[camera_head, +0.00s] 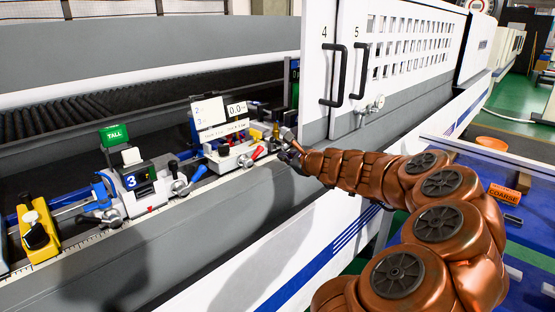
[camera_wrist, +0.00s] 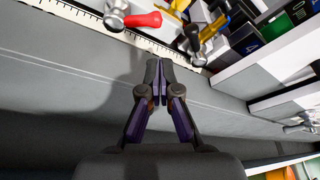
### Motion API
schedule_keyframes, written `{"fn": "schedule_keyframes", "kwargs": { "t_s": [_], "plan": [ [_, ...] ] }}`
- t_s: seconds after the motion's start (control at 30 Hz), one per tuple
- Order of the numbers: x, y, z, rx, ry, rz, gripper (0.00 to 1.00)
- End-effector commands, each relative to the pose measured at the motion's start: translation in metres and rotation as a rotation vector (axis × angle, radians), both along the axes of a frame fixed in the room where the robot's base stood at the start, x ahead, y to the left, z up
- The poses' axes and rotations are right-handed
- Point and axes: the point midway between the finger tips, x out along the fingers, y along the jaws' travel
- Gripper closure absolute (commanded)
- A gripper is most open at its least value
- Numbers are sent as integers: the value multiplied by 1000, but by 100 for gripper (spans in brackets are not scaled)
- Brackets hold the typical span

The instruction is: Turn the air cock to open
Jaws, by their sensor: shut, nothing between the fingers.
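My gripper (camera_head: 287,150) is at the machine's long rail, by the right-hand clamp unit; in the wrist view its fingers (camera_wrist: 158,66) are shut and empty. A red-handled lever (camera_wrist: 142,20) on a metal body lies past the fingertips at top left. A yellow-handled lever (camera_wrist: 212,28) lies past them at top right. The fingertips look apart from both. The red lever also shows in the head view (camera_head: 259,152). A metal fitting (camera_head: 375,103) sits on the white panel below handle 5. I cannot tell which of these is the air cock.
A clamp unit marked 3 (camera_head: 137,183) and a yellow clamp (camera_head: 38,226) stand left along the rail. White doors with black handles (camera_head: 333,75) stand behind. A blue table (camera_head: 520,230) with an orange block marked COARSE (camera_head: 503,194) is at right. The grey machine front is bare.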

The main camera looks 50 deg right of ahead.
Motion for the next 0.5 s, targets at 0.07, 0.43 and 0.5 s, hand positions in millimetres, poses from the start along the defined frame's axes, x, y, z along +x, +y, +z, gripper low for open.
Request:
{"fn": "schedule_keyframes", "kwargs": {
  "t_s": [0.07,0.43,0.5],
  "plan": [
    [9,0,-2,-1,0,4,100],
    [51,-9,-15,-1,3,5,100],
    [59,-10,-17,-1,2,5,100]
  ]
}}
